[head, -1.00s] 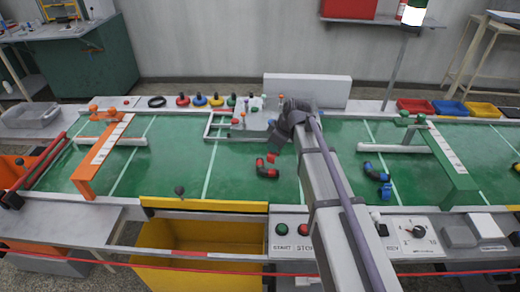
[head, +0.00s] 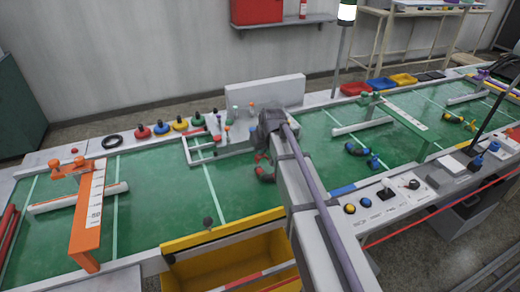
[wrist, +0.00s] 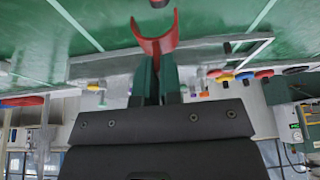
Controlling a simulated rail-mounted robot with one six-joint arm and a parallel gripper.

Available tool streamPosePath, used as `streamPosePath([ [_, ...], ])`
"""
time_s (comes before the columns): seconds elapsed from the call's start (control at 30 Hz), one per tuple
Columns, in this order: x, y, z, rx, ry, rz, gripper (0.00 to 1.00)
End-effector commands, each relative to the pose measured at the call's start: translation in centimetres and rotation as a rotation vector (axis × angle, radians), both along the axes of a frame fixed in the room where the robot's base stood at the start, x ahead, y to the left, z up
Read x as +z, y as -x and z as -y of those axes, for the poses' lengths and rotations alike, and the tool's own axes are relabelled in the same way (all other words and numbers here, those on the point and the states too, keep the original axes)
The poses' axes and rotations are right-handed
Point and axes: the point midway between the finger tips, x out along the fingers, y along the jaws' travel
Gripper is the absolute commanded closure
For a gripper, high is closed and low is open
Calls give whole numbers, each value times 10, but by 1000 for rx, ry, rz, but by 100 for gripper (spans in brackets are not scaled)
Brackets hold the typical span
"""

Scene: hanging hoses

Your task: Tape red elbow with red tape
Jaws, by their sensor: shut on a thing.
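The red elbow (head: 265,172), a dark curved piece with red ends, lies on the green table top in front of the white frame in the head view. My arm partly covers it there. My gripper (wrist: 156,82) is shut on a red C-shaped piece (wrist: 153,42), which stands out beyond the fingertips with its open side away from them. I cannot tell for sure whether that piece is the red tape. In the head view my gripper is just above and behind the elbow; I cannot tell whether they touch. A small red and dark part shows at the wrist view's top edge.
Red (head: 141,132), blue (head: 160,128) and yellow (head: 179,124) knobbed pieces stand along the back ledge, beside a black ring (head: 112,142). An orange gantry (head: 88,220) spans the left table; a green one (head: 405,120) stands right. A yellow bin (head: 215,268) is in front.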

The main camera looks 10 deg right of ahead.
Motion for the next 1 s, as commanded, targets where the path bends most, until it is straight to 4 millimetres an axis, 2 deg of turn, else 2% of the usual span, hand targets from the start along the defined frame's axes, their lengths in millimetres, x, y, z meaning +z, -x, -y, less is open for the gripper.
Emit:
streamPosePath([
  [0.27, -3, 0, -1, 2, 0, 0, 100],
  [0.7, -34, 1, -1, 3, 0, 0, 100],
  [1.0, -39, 0, -1, 4, 1, 0, 100],
])
